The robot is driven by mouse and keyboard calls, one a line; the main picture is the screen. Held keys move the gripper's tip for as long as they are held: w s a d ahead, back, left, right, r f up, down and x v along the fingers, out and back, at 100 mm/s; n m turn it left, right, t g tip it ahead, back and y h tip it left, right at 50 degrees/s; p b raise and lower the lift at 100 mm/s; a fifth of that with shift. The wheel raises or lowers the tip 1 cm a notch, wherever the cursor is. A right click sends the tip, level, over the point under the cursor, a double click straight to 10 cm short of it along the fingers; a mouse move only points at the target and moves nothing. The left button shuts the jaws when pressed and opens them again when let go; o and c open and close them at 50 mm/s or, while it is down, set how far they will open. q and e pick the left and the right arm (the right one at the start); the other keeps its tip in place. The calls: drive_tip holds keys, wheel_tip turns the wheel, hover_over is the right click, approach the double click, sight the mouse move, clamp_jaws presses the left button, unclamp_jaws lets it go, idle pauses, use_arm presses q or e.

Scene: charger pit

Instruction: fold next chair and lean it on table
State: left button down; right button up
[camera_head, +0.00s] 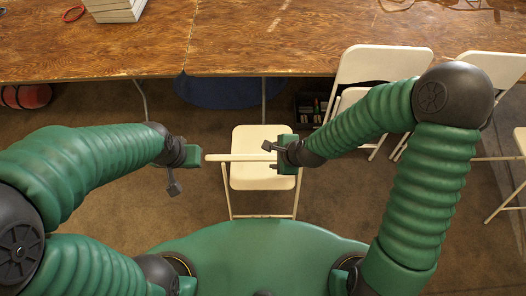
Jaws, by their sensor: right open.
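A cream folding chair (262,178) stands in the middle of the floor, in front of the wooden table (260,38). A narrow cream bar of the chair runs across above its seat, between my two grippers. How far the chair is folded is hard to tell. My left gripper (183,172) is left of the chair, open and empty, apart from the bar's left end. My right gripper (279,152) is open at the bar's right end and covers part of the chair. Whether it touches the chair is unclear.
Cream chairs (372,64) (500,66) stand against the table's front edge at right. Part of another chair (508,205) shows at the far right edge. A dark crate (309,108) and a blue round thing (222,92) are under the table. Boxes (115,8) lie on the table.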

sight(263, 157)
drive_tip(key=b+x, duration=0.1)
drive_tip(key=x, duration=0.1)
drive_tip(key=b+x, duration=0.2)
drive_tip(key=x, duration=0.1)
drive_tip(key=b+x, duration=0.2)
drive_tip(key=x, duration=0.1)
drive_tip(key=shift+s+f, duration=0.25)
drive_tip(key=shift+s, duration=0.1)
drive_tip(key=b+x, duration=0.1)
drive_tip(key=x, duration=0.1)
drive_tip(key=b+x, duration=0.2)
drive_tip(key=x, duration=0.1)
drive_tip(key=shift+w+a+f, duration=0.15)
drive_tip(key=shift+w+a, duration=0.15)
drive_tip(key=shift+w, duration=0.05)
drive_tip(key=shift+d, duration=0.2)
drive_tip(key=shift+a, duration=0.15)
clamp_jaws()
